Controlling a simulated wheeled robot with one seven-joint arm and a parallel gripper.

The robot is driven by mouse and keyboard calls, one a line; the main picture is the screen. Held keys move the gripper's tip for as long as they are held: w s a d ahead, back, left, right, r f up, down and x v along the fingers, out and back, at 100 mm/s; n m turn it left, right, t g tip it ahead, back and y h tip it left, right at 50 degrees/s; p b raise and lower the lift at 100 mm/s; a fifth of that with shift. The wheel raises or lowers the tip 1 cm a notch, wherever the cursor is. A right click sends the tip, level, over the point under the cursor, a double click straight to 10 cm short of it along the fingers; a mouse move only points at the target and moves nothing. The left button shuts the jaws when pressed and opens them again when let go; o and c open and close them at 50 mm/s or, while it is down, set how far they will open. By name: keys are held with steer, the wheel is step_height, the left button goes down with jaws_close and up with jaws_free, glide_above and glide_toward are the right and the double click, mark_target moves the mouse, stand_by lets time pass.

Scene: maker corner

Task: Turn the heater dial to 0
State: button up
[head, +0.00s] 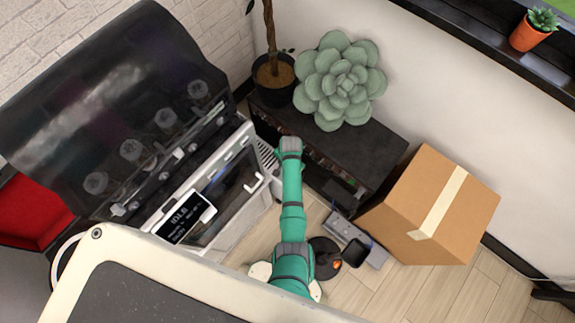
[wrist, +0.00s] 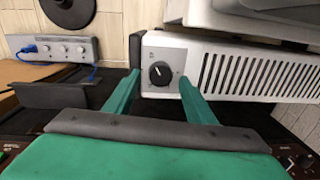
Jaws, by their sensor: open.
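The heater (wrist: 245,70) is a white, slatted unit in the wrist view; in the head view only a slatted bit of it (head: 265,156) shows beside my arm. Its dial (wrist: 160,73) is a round black knob on a grey panel at the heater's left end. Small marks around the dial are too small to read. My gripper (wrist: 159,82) is open and empty, with a green finger on either side of the dial in the picture. I cannot tell whether the fingers touch it. In the head view my gripper (head: 289,144) reaches down near the heater, and the dial is hidden.
A large machine with a display (head: 185,218) stands left of my arm. A dark low shelf (head: 375,140) bears a big succulent (head: 340,80). A cardboard box (head: 430,208) is at right. A grey box with knobs and a blue cable (wrist: 55,49) lies nearby.

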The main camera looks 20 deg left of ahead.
steer(key=shift+f, duration=0.8)
steer(key=c, duration=1)
steer(key=shift+c, duration=0.2)
